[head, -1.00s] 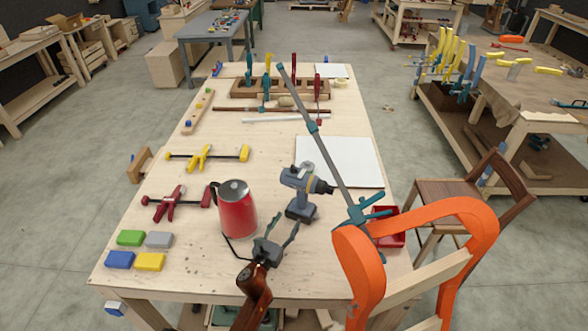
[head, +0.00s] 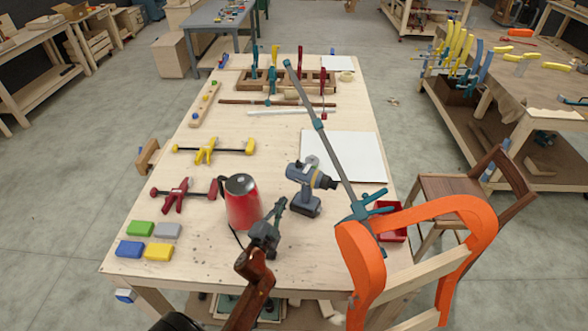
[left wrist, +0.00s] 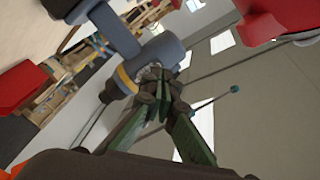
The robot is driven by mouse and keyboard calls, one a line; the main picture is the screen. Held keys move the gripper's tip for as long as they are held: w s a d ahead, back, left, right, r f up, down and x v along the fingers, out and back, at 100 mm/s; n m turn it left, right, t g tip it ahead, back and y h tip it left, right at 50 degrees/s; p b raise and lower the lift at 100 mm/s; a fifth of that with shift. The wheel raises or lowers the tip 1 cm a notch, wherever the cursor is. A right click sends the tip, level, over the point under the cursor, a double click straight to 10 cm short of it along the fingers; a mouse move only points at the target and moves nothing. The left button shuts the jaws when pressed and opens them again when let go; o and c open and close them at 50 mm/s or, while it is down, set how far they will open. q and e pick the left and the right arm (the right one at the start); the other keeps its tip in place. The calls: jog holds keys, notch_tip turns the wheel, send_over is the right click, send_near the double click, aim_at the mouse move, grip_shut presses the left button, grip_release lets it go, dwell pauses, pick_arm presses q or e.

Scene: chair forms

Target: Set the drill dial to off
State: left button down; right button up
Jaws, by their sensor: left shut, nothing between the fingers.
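The grey-blue and black drill (head: 303,190) stands upright on its battery base on the workbench, its dark chuck pointing right. In the left wrist view the drill (left wrist: 115,35) fills the upper left, with a thin yellow ring (left wrist: 126,80) near its chuck. My left gripper (head: 279,206) is shut and empty, low between the red kettle and the drill, just left of the drill. In the left wrist view its green-grey fingertips (left wrist: 165,84) overlap the drill's body; I cannot tell whether they touch. The dial's setting is too small to read. My right gripper is not in view.
The red kettle (head: 243,201) stands close left of my gripper.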

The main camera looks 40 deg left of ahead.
aim_at(298, 164)
pick_arm(q)
notch_tip(298, 164, up, 7)
jog(key=s+a+n+y+p, duration=0.15)
jog(key=n+p, duration=0.25)
jog(key=n, duration=2.4)
jog(key=shift+n+h, duration=0.25)
jog(key=shift+n, duration=0.15)
jog(key=shift+w+d+f+p+x, duration=0.15)
jog(key=shift+d+x, duration=0.3)
jog(key=shift+x, duration=1.6)
jog(key=shift+w+d+p+x, duration=0.1)
jog(key=shift+d+p+x, duration=0.3)
jog(key=shift+x, duration=1.6)
jog(key=shift+w+d+f+p+x, duration=0.15)
jog(key=shift+d+x, duration=0.4)
jog(key=shift+x, duration=1.5)
jog(key=shift+d, duration=0.15)
